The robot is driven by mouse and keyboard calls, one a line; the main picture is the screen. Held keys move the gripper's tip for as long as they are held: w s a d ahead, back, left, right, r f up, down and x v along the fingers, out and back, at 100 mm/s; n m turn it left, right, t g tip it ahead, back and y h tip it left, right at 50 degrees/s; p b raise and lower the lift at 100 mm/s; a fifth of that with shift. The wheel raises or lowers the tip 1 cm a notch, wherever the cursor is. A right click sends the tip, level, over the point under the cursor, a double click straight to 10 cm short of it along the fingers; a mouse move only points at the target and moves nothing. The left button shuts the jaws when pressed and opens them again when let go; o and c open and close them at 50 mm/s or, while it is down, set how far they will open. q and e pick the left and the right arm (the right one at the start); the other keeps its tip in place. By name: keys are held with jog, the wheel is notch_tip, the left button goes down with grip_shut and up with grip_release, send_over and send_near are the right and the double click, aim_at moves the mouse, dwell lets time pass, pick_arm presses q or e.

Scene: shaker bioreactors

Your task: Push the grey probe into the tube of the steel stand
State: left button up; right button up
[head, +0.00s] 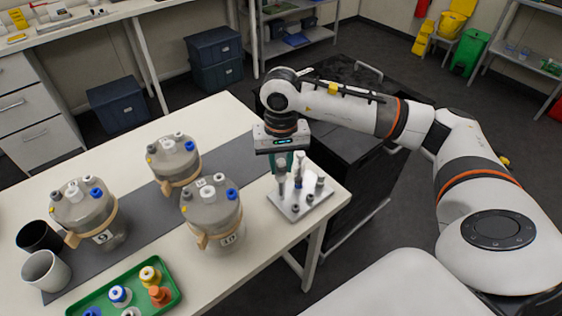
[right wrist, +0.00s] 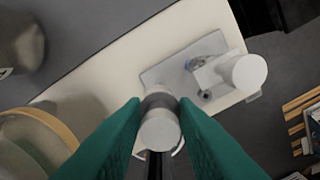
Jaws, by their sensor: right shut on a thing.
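The grey probe (head: 281,178) is upright between the teal fingers of my right gripper (head: 283,162), over the left part of the steel stand. The right wrist view shows the fingers (right wrist: 160,108) shut around the probe's round grey head (right wrist: 160,132). The steel stand (head: 290,211) is a flat plate with several short tubes and upright pieces, at the right end of the white table. Its plate also shows in the right wrist view (right wrist: 165,73). The probe's lower tip is hard to make out, so I cannot tell whether it is in a tube. My left gripper is out of view.
A white-topped piece (head: 299,167) stands on the plate close right of the gripper; its top looks large in the right wrist view (right wrist: 245,72). A green tray (head: 168,307) and two cups (head: 45,271) are nearer.

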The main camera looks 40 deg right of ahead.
jog(key=shift+f, duration=0.25)
jog(key=o, duration=1.1)
notch_tip(320, 180, up, 12)
jog(key=shift+r+b, duration=0.1)
jog(key=shift+b, duration=0.7)
